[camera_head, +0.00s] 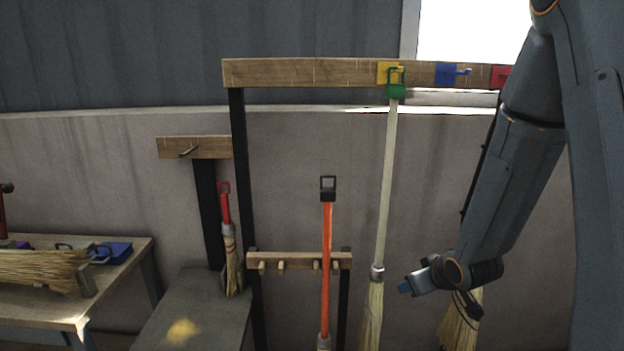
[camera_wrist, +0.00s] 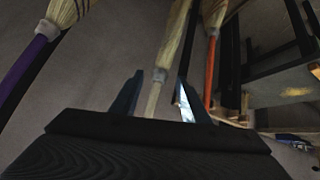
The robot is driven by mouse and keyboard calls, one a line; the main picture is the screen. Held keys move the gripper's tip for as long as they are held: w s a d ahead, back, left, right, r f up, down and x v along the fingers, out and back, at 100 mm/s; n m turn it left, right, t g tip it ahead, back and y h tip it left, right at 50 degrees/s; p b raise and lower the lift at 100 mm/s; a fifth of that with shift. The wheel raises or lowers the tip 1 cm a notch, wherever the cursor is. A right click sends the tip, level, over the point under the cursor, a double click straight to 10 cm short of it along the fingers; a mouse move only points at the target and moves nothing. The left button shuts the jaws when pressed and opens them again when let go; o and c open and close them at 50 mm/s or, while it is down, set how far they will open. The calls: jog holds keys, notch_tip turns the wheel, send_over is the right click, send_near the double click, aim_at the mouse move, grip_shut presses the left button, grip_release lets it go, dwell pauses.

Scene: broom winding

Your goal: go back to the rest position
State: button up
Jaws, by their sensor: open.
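My gripper (camera_head: 405,287) is at the end of my arm on the right of the head view, low in front of the wall, with its tip pointing left. It is open; in the wrist view its two dark fingers (camera_wrist: 158,98) stand apart with nothing gripped. A pale-handled broom (camera_head: 388,180) with a green loop hangs from the yellow hook plate (camera_head: 383,72), just left of my gripper in the head view. In the wrist view this broom (camera_wrist: 153,100) shows beyond and between the fingers; the exact distance is unclear.
An orange-handled broom (camera_head: 327,260) stands by a low peg rail (camera_head: 280,261). A small red-handled broom (camera_head: 229,245) is farther left. Another broom's bristles (camera_head: 460,330) show behind my arm. A workbench (camera_head: 140,262) and a dark tabletop (camera_head: 205,310) are at left.

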jog(key=s+a+r+m+g, duration=0.2)
jog(key=s+a+g, duration=0.1)
jog(key=s, duration=0.7)
jog(key=s+a+r+m+g, duration=0.1)
jog(key=s+a+r+g, duration=0.2)
jog(key=s, duration=0.7)
jog(key=shift+a+r+m+g+h, duration=0.15)
jog(key=shift+a+m+g+h, duration=0.1)
jog(key=shift+m+g+h, duration=0.2)
dwell(0.4)
